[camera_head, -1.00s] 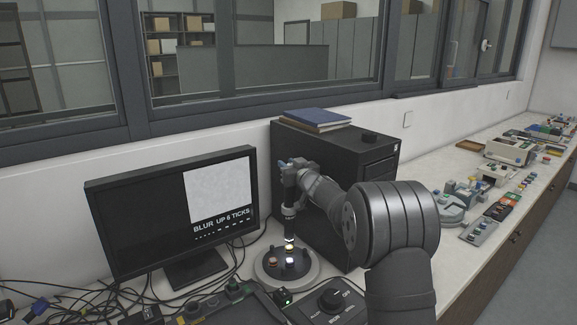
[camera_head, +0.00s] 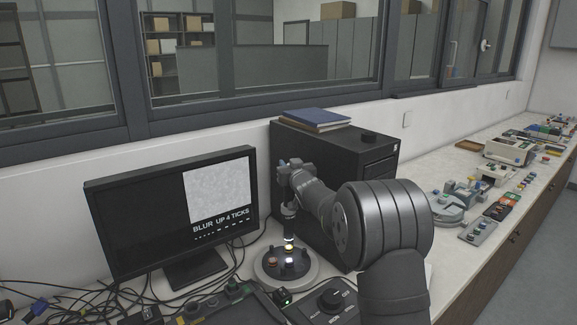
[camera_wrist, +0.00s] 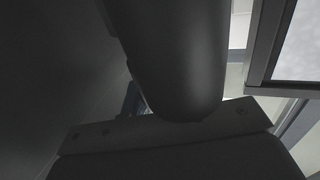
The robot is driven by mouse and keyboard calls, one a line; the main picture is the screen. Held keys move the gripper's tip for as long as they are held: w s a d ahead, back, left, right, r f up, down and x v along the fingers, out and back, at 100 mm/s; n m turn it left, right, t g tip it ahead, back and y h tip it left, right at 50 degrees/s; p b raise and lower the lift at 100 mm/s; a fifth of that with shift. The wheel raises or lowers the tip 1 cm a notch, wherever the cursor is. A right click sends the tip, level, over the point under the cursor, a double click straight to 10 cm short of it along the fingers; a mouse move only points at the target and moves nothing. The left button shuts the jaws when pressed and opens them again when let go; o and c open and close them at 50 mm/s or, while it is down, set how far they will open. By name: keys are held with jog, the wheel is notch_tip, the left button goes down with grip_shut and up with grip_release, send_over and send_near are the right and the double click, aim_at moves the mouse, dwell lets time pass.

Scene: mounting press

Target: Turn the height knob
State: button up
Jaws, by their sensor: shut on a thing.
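A small scope (camera_head: 288,212) stands behind a round lit stage (camera_head: 273,281) with small samples on it in the head view. My gripper (camera_head: 290,172) is at the upper part of the scope, shut on the height knob. The knob itself is hidden by the gripper there. In the wrist view a large dark rounded body fills the upper middle, and I cannot tell what part it is. The monitor (camera_head: 135,225) reads "BLUR UP 4 TICKS" under a grainy grey picture.
A black cabinet (camera_head: 330,160) with blue books (camera_head: 316,117) on top stands close behind my arm. A control box with a dial (camera_head: 332,298) lies in front of the stage. Cables (camera_head: 90,301) tangle at the lower left. Several devices line the bench at right.

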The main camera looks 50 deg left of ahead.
jog(key=shift+w+d+m+t+h, duration=0.2)
jog(key=shift+m+t+h, duration=1)
jog(key=shift+t, duration=0.5)
jog(key=shift+w+d+m+t+h, duration=0.1)
jog(key=shift+w+m+t+h, duration=0.05)
jog(key=shift+m+t+h, duration=1.3)
jog(key=shift+t+y, duration=0.25)
jog(key=shift+y, duration=0.2)
jog(key=o, duration=1)
jog(key=v, duration=1.7)
jog(key=shift+s+d+r, duration=0.1)
jog(key=shift+s+d, duration=0.05)
